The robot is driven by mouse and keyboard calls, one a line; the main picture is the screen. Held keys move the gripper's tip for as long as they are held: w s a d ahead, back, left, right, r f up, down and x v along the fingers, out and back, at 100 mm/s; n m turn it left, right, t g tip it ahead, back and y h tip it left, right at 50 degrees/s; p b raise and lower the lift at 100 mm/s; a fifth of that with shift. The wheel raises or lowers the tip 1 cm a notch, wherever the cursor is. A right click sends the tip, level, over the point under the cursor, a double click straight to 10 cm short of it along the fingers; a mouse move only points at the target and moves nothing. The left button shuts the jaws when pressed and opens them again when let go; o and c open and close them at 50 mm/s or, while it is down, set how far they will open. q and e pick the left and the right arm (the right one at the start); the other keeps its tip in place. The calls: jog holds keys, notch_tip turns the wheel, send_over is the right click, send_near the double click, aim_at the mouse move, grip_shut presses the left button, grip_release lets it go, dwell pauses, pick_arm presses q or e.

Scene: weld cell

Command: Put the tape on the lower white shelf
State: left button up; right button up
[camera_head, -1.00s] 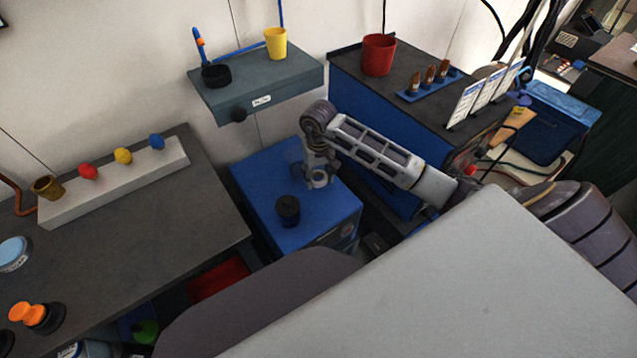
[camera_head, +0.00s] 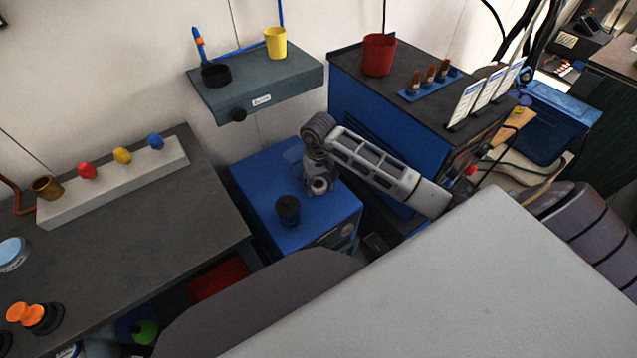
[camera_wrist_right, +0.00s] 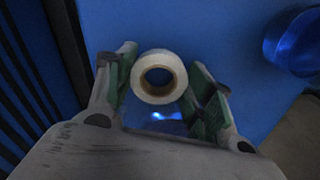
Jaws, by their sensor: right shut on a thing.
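The tape (camera_wrist_right: 158,97), a pale roll with a dark hole, sits between the fingers of my right gripper (camera_wrist_right: 165,85) in the right wrist view. The gripper is shut on it, over the blue top of a cabinet. In the head view my right gripper (camera_head: 319,185) is low over that blue cabinet (camera_head: 262,180), and the roll is small and hard to tell from the fingers. I cannot tell whether the roll touches the cabinet top. My left gripper is not in view. I cannot make out a white shelf in either view.
A dark round pot (camera_head: 288,210) stands on the blue cabinet close to my gripper. A grey wall shelf (camera_head: 265,90) with a yellow cup (camera_head: 276,43) is behind. A taller blue cabinet (camera_head: 385,150) stands to the right, a grey table (camera_head: 150,235) to the left.

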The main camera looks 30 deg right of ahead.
jog(key=shift+f, duration=0.1)
jog(key=o, duration=1)
jog(key=shift+c, duration=0.2)
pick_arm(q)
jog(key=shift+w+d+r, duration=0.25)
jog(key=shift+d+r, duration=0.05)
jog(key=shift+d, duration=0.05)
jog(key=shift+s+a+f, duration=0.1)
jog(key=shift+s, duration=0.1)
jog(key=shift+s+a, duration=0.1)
